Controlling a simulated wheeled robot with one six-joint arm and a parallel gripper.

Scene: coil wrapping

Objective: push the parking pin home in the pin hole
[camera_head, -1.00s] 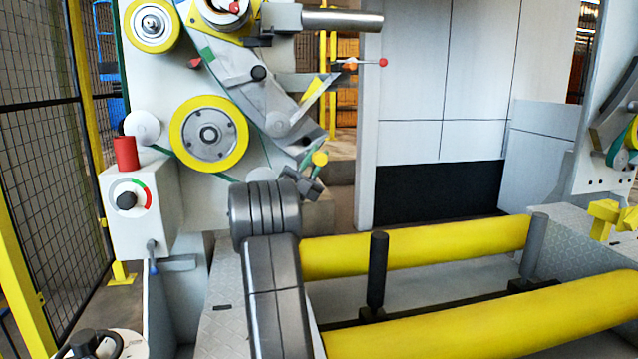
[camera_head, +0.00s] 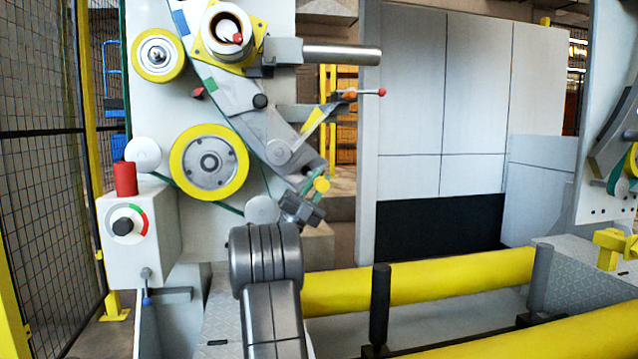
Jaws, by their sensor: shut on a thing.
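My gripper (camera_head: 302,209) is a small dark grey shape at the lower end of the slanted grey arm of the machine. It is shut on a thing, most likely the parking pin. A round yellow knob (camera_head: 321,184) shows right at the gripper's upper right and looks like the pin's head. The pin's shaft and the pin hole are hidden behind my gripper and the slanted arm (camera_head: 288,146). I cannot tell how deep the pin sits.
A large yellow-rimmed roller (camera_head: 209,163) with a green belt is left of my gripper. A red-tipped lever (camera_head: 382,92) and a steel bar (camera_head: 341,54) stick out above. Yellow rollers (camera_head: 420,283) and a dark upright post (camera_head: 380,305) stand lower right.

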